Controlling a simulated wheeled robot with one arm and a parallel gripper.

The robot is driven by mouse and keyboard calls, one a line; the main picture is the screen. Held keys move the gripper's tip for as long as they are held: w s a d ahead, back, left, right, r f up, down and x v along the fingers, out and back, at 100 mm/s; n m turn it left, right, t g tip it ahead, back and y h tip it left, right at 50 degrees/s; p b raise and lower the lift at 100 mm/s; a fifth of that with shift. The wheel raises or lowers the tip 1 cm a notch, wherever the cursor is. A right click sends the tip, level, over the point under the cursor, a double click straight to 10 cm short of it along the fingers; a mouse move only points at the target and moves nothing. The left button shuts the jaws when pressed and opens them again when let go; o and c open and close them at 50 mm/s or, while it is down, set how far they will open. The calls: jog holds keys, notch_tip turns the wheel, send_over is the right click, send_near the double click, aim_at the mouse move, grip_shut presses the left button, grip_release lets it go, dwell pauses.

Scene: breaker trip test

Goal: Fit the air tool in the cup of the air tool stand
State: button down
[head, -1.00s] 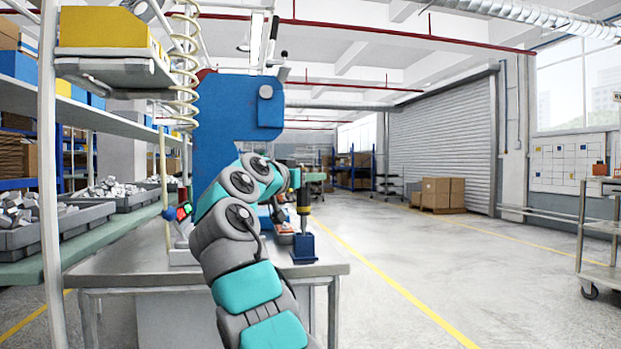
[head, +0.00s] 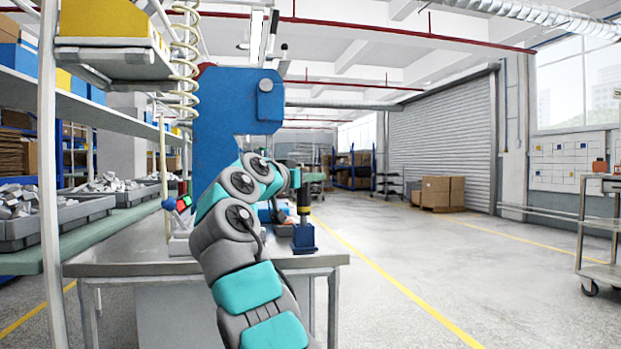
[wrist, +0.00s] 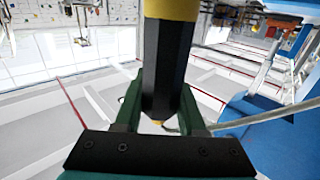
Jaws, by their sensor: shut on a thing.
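The air tool is dark with a yellow band. In the head view the air tool (head: 304,200) stands upright, its yellow band just above the blue air tool stand (head: 303,240). Its lower end is hidden, apparently inside the stand's cup; how deep I cannot tell. In the wrist view the green fingers of my gripper (wrist: 159,90) are shut on the dark body of the air tool (wrist: 167,60), one on each side. In the head view my arm partly hides the gripper, beside the top of the tool. The stand sits near the right end of the metal bench.
The metal bench (head: 130,263) holds a large blue machine (head: 225,110) behind my arm. A shelf with grey bins (head: 65,212) of metal parts is at the left. A coiled hose (head: 185,70) hangs there. The floor right of the bench is clear up to a cart (head: 605,240).

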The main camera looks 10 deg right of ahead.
aim_at(303, 205)
jog(key=shift+f+b, duration=0.9)
jog(key=shift+f, duration=0.1)
jog(key=shift+c, duration=2.1)
grip_release()
jog(key=shift+s+a, duration=0.1)
jog(key=b+v, duration=0.1)
jog(key=v, duration=0.6)
jog(key=shift+s+a, duration=0.25)
jog(key=shift+r, duration=0.1)
